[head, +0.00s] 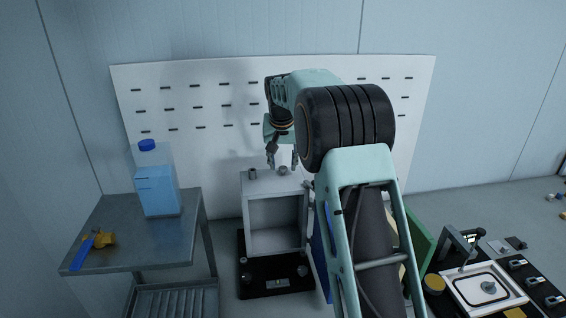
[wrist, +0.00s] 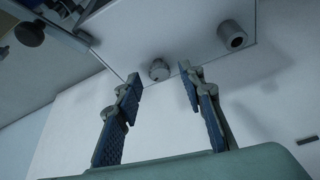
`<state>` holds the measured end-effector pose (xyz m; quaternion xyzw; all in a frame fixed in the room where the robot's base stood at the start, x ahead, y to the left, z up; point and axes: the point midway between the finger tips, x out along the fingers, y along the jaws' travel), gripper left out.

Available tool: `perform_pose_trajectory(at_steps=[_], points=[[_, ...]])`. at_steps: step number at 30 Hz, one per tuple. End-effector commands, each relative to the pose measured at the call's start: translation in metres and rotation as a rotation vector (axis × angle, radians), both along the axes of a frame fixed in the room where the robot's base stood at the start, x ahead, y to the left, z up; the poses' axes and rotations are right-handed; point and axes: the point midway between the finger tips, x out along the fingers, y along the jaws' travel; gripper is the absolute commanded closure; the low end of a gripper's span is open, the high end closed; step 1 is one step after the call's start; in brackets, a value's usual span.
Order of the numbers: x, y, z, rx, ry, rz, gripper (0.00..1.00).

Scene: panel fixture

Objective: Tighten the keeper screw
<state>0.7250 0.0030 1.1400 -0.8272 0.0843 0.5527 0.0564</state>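A small round ridged knob, seemingly the keeper screw (head: 283,171), stands on top of the light grey box (head: 248,214) below the pegboard. It also shows in the wrist view (wrist: 160,70). A hollow cylindrical post (head: 252,173) stands to its left in the head view; the wrist view shows its open end (wrist: 232,36). My gripper (head: 282,163) points down over the box top. In the wrist view my gripper (wrist: 160,77) is open, its two fingers spread apart with the knob showing between their tips. I see no clear contact with the knob.
A metal cart (head: 190,232) at left holds a blue bottle (head: 157,188) and a blue-and-yellow tool (head: 93,246). The white pegboard (head: 215,105) stands behind. A black base (head: 272,306) lies under the box. A green panel (head: 417,255) and a small panel fixture (head: 482,288) are at right.

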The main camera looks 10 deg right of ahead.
Motion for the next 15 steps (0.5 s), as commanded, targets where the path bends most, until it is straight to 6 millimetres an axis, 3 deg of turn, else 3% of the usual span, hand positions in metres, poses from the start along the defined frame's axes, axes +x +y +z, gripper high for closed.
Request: perform_pose_trajectory(at_steps=[10,15], points=[[0.0015,-0.0002,-0.0047,0.0,0.0,0.0,0.64],[0.0015,-0.0002,-0.0044,0.0,0.0,0.0,0.82]])
